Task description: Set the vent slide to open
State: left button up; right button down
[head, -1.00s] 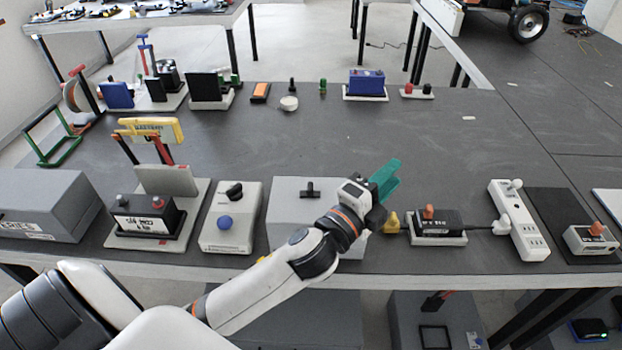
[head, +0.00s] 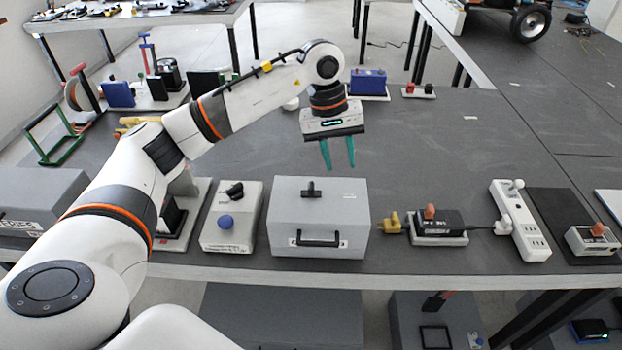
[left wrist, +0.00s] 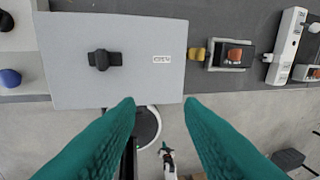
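A grey box (head: 285,215) with a front handle (head: 317,240) stands near the table's front edge. On its lid is a black slide knob (head: 310,190), which looks like the vent slide, with a small label to its right too small to read. The left wrist view also shows the box lid (left wrist: 70,85), the knob (left wrist: 104,60) and the label (left wrist: 162,58). My left gripper (head: 338,165) points down above and behind the box, right of the knob, apart from it. Its teal fingers are apart and empty, as the left wrist view also shows (left wrist: 158,105). My right gripper is in neither view.
Left of the box is a light grey unit (head: 230,235) with a black knob and blue button. To the right are a yellow plug (head: 391,222), a black adapter (head: 440,226) and a white power strip (head: 518,222). The table behind the box is largely clear.

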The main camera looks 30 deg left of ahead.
pick_arm(q)
notch_tip(320, 180, up, 2)
jog(key=y, duration=0.2)
send_over(311, 184)
jog(key=shift+g+y, duration=0.3)
notch_tip(311, 184, down, 12)
jog(key=p, duration=0.3)
jog(key=shift+r, duration=0.15)
grip_shut()
